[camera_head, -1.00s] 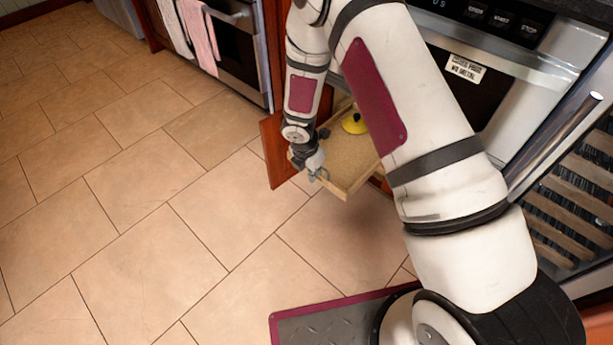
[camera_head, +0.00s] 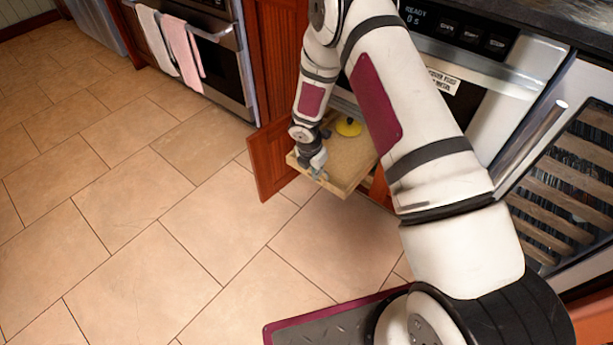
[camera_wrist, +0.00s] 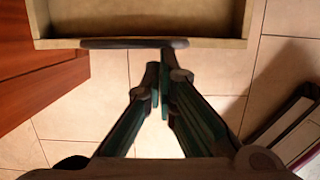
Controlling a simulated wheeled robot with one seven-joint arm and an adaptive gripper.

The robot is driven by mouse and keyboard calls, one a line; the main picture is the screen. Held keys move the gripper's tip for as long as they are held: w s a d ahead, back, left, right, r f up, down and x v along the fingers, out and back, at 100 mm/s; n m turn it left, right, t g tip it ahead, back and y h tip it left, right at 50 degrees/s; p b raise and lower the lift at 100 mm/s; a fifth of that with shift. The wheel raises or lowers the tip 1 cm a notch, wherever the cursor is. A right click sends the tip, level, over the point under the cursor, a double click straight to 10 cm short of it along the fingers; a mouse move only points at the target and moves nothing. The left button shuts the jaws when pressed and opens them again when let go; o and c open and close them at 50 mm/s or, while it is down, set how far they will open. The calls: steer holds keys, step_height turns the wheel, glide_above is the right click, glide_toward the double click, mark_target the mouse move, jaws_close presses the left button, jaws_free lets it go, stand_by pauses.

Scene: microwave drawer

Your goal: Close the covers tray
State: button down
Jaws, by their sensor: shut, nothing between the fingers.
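The covers tray (camera_head: 352,172) is a light wooden pull-out tray, standing out from the cabinet under the microwave. A round yellow cover (camera_head: 348,127) lies in it. In the wrist view, the tray's front wall (camera_wrist: 220,43) crosses the top, with a dark handle (camera_wrist: 110,43) along it. My gripper (camera_head: 318,168) is at the tray's front edge in the head view. In the wrist view my gripper (camera_wrist: 160,68) is shut and empty, its tips just in front of the tray wall near the handle's right end. I cannot tell whether they touch.
An open reddish cabinet door (camera_head: 272,160) stands just left of the tray. An oven (camera_head: 210,55) with towels is farther left. A glass-fronted rack unit (camera_head: 565,170) is at right. The tiled floor (camera_head: 170,230) before the tray is clear.

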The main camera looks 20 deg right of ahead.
steer(key=w+d, duration=0.2)
steer(key=d, duration=0.1)
steer(key=w+d, duration=0.2)
steer(key=d, duration=0.1)
steer(key=w+d+p, duration=0.1)
steer(key=w+d, duration=0.1)
steer(key=d, duration=0.1)
steer(key=shift+w+d, duration=0.15)
steer(key=shift+w, duration=0.25)
